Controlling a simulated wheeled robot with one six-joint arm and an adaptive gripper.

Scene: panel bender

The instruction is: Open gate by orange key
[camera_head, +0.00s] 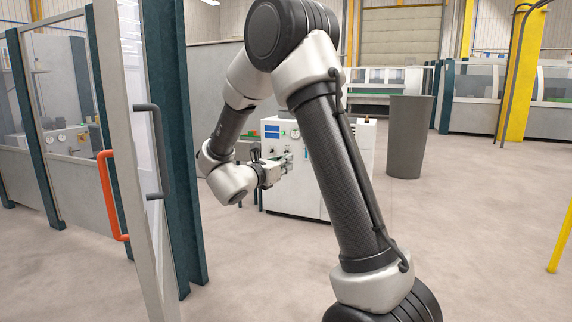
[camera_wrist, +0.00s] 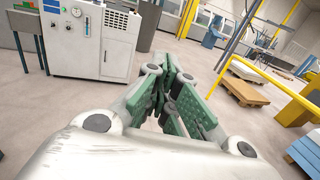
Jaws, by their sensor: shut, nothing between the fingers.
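An orange handle (camera_head: 113,196) is fixed to the pale frame of the gate (camera_head: 137,170) at the left of the head view. A dark grey handle (camera_head: 158,150) sits on the other side of that frame. The gate stands nearly edge-on beside a dark teal post (camera_head: 178,140); I cannot tell whether it is ajar. My gripper (camera_head: 284,162) is shut and empty, in the air to the right of the gate and well apart from the orange handle. In the wrist view its green-padded fingers (camera_wrist: 172,72) are together. No handle or separate key shows there.
A white control cabinet (camera_head: 310,182) with gauges stands behind my gripper; it also shows in the wrist view (camera_wrist: 92,42). A grey bin (camera_head: 408,138) stands right of it. Fence panels line the left. Pallets (camera_wrist: 250,92) and yellow rails lie right in the wrist view. Open floor lies between.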

